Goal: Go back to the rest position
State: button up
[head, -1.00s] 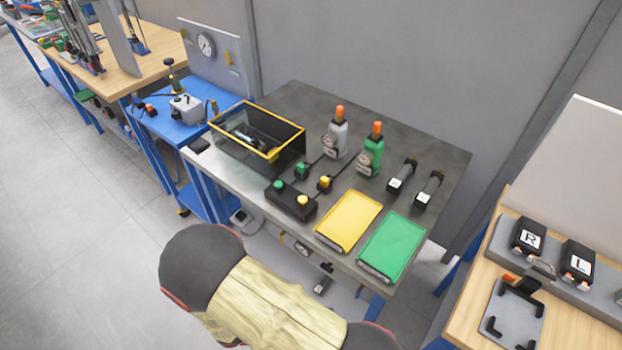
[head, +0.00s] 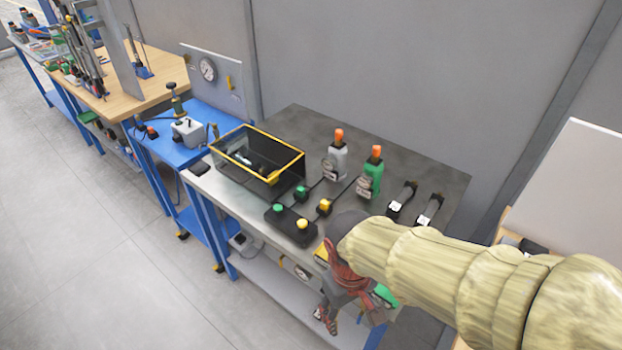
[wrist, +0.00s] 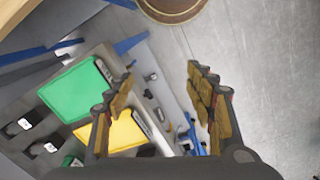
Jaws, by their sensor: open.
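My gripper (head: 342,308) is open and empty, in front of the near edge of the grey-topped bench (head: 240,198). In the wrist view its two fingers (wrist: 163,92) are spread apart with nothing between them. In that view the green tray (wrist: 75,92) and the yellow tray (wrist: 122,132) lie on the bench beyond the left finger. In the head view my arm and gripper cover most of both trays.
A yellow-rimmed clear bin (head: 245,160), a black button box (head: 290,225), grey (head: 336,160) and green (head: 371,178) upright devices and two black cylinders stand on the bench. A blue bench (head: 180,140) adjoins left. The floor (head: 110,250) at left is clear.

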jog(key=d+r+m+t, duration=0.5)
jog(key=d+r, duration=0.6)
jog(key=r, duration=0.3)
jog(key=shift+s+m+t+y, duration=0.3)
jog(key=shift+s+y, duration=0.1)
jog(key=shift+d, duration=0.1)
